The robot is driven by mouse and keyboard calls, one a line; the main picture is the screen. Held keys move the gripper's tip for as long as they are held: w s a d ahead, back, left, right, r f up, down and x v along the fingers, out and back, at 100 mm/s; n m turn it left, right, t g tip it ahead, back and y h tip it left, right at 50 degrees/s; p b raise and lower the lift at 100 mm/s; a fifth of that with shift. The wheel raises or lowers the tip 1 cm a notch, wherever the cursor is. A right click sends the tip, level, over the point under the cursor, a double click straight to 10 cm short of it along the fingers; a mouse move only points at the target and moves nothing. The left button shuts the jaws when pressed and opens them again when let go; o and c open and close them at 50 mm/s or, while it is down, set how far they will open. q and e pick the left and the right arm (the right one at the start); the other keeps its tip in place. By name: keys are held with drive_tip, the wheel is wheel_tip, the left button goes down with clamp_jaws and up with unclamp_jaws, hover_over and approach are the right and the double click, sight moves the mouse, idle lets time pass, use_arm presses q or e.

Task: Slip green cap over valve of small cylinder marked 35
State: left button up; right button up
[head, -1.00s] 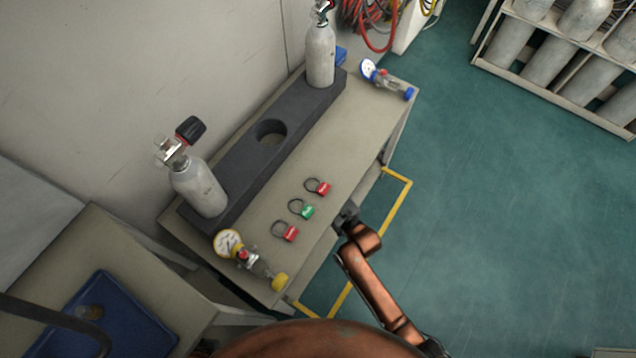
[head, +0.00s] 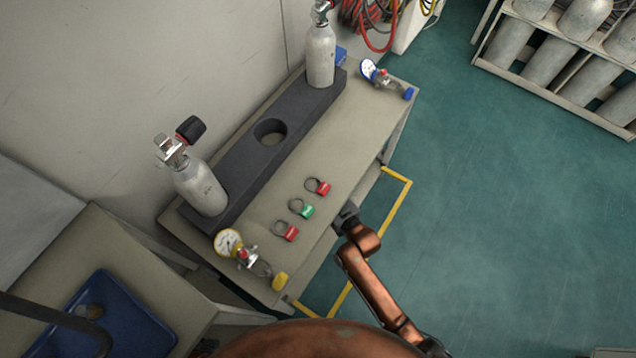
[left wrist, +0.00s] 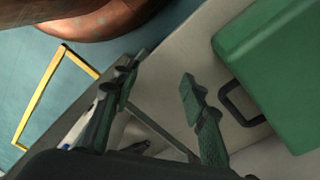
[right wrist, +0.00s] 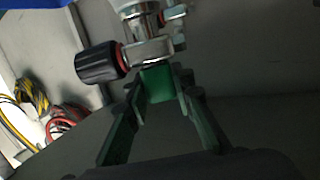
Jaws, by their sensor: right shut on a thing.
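A green cap with a dark loop (head: 303,209) lies on the table between two red ones in the head view. My right gripper (head: 346,213) is at the table's right edge there. In the right wrist view my right gripper (right wrist: 160,82) is shut on a green piece (right wrist: 160,83), right in front of a silver valve (right wrist: 148,48) with a black knob (right wrist: 100,62). Contact with the valve cannot be told. A small cylinder (head: 200,188) with a black knob stands at left; another cylinder (head: 320,55) stands at the far end. Their markings are unreadable. My left gripper (left wrist: 160,90) is open and empty.
A dark rack (head: 240,165) with an empty round hole runs along the table. Regulators with a yellow gauge (head: 228,242) and a blue gauge (head: 368,69) lie at its ends. A green case (left wrist: 285,75) is beside my left gripper. Hoses (right wrist: 65,120) hang behind the valve.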

drive_tip(key=shift+f, duration=0.15)
drive_tip(key=o, duration=0.8)
drive_tip(key=v, duration=1.2)
